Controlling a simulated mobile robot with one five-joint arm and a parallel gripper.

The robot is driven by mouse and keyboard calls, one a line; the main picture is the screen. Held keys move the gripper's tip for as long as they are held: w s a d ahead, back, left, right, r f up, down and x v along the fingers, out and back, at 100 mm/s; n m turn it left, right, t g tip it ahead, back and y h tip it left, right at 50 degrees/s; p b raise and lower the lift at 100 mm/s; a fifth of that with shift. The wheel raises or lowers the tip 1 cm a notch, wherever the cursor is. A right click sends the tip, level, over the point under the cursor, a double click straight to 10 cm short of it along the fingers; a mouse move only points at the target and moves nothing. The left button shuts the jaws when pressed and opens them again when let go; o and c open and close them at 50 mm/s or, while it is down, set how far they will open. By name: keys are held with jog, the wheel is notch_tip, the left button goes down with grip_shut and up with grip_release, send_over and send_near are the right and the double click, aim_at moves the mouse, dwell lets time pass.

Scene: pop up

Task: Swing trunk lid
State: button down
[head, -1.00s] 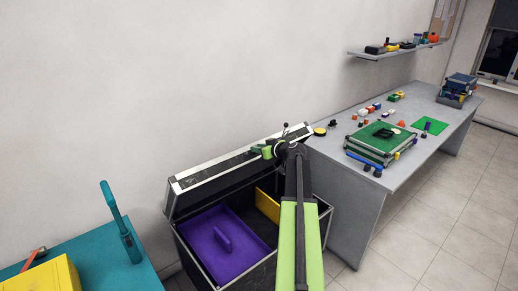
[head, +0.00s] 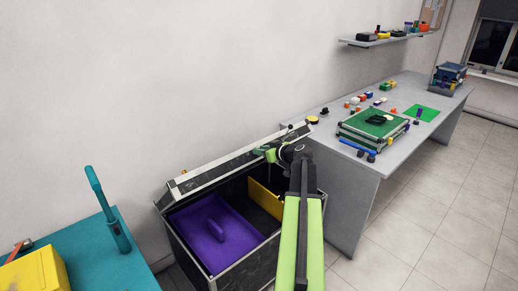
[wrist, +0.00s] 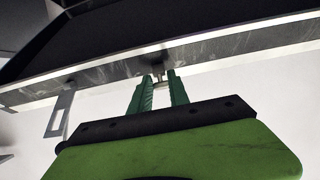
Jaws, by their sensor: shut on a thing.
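The black trunk (head: 275,258) with silver edges stands on the floor against the wall. Its lid (head: 222,171) is raised and leans back toward the wall. In the wrist view the lid's metal edge (wrist: 215,48) runs across the top. My gripper (head: 268,152) is at the right part of the lid's edge. In the wrist view its green fingers (wrist: 160,84) are closed around a small metal latch (wrist: 159,76) hanging from the edge. Another hanging latch plate (wrist: 59,113) shows to the left. Inside the trunk are a purple panel with a handle (head: 217,235) and a yellow divider (head: 265,199).
A grey table (head: 350,185) with a green case (head: 372,123) and small items stands right of the trunk. A teal table (head: 90,262) with a yellow box (head: 37,273) is at the left. A shelf (head: 385,39) hangs on the wall. The tiled floor at right is clear.

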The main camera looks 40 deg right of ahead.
jog(key=s+f+b, duration=0.3)
jog(key=s+f, duration=0.1)
jog(key=s, duration=0.1)
jog(key=shift+a+b, duration=0.15)
jog(key=shift+b, duration=0.15)
jog(key=shift+f, duration=0.1)
jog(key=s+f+b, duration=0.9)
jog(key=f+b, duration=0.3)
jog(key=shift+a+f+b, duration=0.3)
jog(key=shift+a+b, duration=0.05)
dwell(0.6)
jog(key=shift+f, duration=0.1)
